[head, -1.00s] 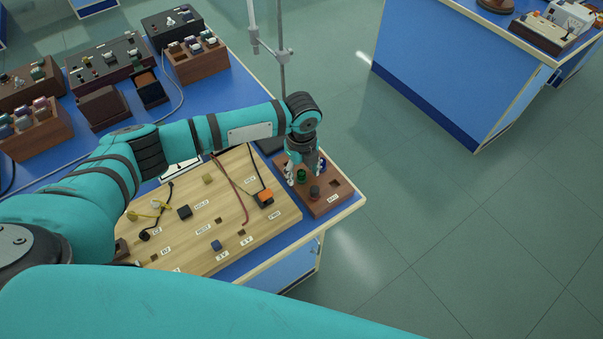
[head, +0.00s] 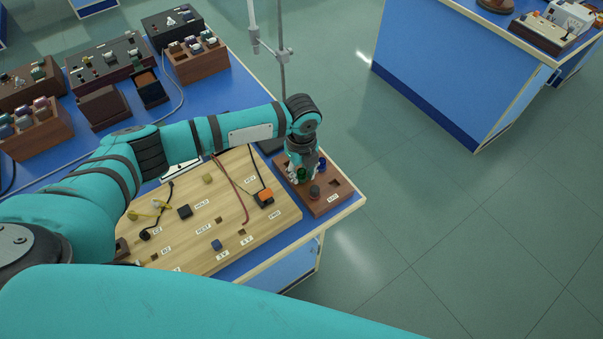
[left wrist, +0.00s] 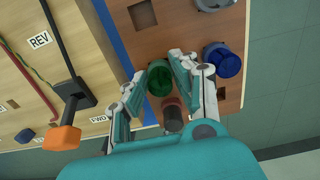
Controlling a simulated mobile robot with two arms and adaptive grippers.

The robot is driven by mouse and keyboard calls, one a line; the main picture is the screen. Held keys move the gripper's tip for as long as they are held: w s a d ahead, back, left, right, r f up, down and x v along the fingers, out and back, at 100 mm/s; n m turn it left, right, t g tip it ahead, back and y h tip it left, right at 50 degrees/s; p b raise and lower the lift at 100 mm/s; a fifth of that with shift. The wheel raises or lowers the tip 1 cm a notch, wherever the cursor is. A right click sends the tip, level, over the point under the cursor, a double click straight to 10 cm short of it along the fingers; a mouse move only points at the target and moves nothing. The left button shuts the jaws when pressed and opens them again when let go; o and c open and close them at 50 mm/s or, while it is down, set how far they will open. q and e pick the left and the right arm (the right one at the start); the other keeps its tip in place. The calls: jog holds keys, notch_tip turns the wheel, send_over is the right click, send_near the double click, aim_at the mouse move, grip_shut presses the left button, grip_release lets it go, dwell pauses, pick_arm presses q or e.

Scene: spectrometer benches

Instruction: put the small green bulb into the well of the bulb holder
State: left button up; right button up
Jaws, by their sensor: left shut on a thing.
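The green bulb (head: 302,175) is in the brown wooden tray (head: 322,208) at the bench corner. It also shows in the left wrist view (left wrist: 160,79). My left gripper (head: 303,174) points down over the tray with its fingers shut on the green bulb, one on each side (left wrist: 163,76). Whether the bulb's base is clear of the tray is hidden. A small dark block (head: 184,211) on the pale wooden board, beside a label that seems to read HOLD, may be the bulb holder; its well is too small to make out. My right gripper is not in view.
A blue bulb (left wrist: 222,60) and a dark red-topped piece (left wrist: 172,114) stand close to the fingers. The tray has an empty square hole (left wrist: 142,14). The pale board (head: 240,180) carries wires and an orange-capped part (head: 264,197). A metal stand (head: 281,65) rises behind.

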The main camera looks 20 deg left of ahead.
aim_at(301, 171)
pick_arm(q)
notch_tip(301, 171, up, 9)
jog(key=shift+f+b, duration=0.1)
jog(key=shift+b, duration=0.65)
jog(key=shift+r+p, duration=0.3)
jog(key=shift+r, duration=0.4)
notch_tip(301, 171, up, 2)
jog(key=p, duration=0.3)
jog(key=shift+r+p, duration=0.25)
jog(key=shift+p, duration=0.05)
jog(key=shift+a, duration=0.1)
